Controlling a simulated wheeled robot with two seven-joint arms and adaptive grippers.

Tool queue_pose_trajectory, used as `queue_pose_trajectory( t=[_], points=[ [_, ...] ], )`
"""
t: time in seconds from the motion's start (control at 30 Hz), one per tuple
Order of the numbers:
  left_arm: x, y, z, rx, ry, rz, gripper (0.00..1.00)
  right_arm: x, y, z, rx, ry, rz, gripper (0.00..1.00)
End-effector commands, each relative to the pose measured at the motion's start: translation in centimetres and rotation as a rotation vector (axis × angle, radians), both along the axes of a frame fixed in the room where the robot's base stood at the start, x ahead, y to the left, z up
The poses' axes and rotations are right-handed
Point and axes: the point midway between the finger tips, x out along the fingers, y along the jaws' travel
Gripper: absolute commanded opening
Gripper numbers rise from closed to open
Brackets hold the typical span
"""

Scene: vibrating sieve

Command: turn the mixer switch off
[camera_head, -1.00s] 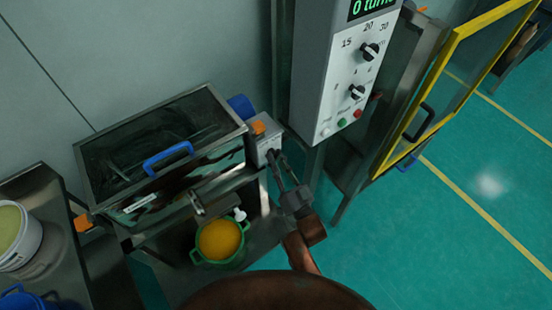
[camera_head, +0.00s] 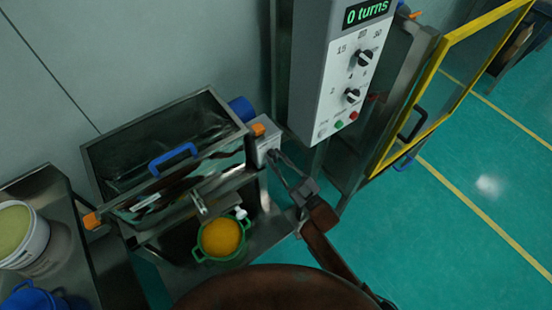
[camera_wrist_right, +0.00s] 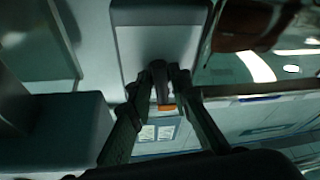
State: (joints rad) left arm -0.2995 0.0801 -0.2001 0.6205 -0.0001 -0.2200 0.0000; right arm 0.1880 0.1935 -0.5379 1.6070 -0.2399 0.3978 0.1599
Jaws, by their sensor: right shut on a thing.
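The mixer (camera_head: 170,160) is a metal box with a blue handle, at left of centre in the head view. A grey switch box (camera_head: 264,142) sits at its right end; its pale face (camera_wrist_right: 165,30) fills the top middle of the right wrist view. My right gripper (camera_head: 280,160) reaches up to this box from below. In the right wrist view its fingers (camera_wrist_right: 165,85) are shut around the dark switch knob (camera_wrist_right: 159,72). The fingers hide much of the knob, so its setting cannot be read. My left gripper is not in view.
A grey control panel (camera_head: 330,105) with dials and a display reading "0 turns" stands right of the mixer. A yellow-framed door (camera_head: 425,90) is further right. A green pot (camera_head: 205,259) with orange contents stands below the mixer. Buckets stand at the left.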

Motion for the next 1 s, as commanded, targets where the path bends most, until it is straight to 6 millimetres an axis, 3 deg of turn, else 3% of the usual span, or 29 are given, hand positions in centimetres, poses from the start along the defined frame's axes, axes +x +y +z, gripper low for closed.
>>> queue_pose_trajectory(
  t=[0.5,1.0],
  points=[
    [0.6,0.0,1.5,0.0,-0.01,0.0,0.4,0.1,-0.2,0.0,-0.277,-0.197,-0.001,0.0],
    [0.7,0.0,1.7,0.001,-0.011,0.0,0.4,0.1,-0.2,0.0,-0.328,-0.234,-0.001,0.0]
  ],
)
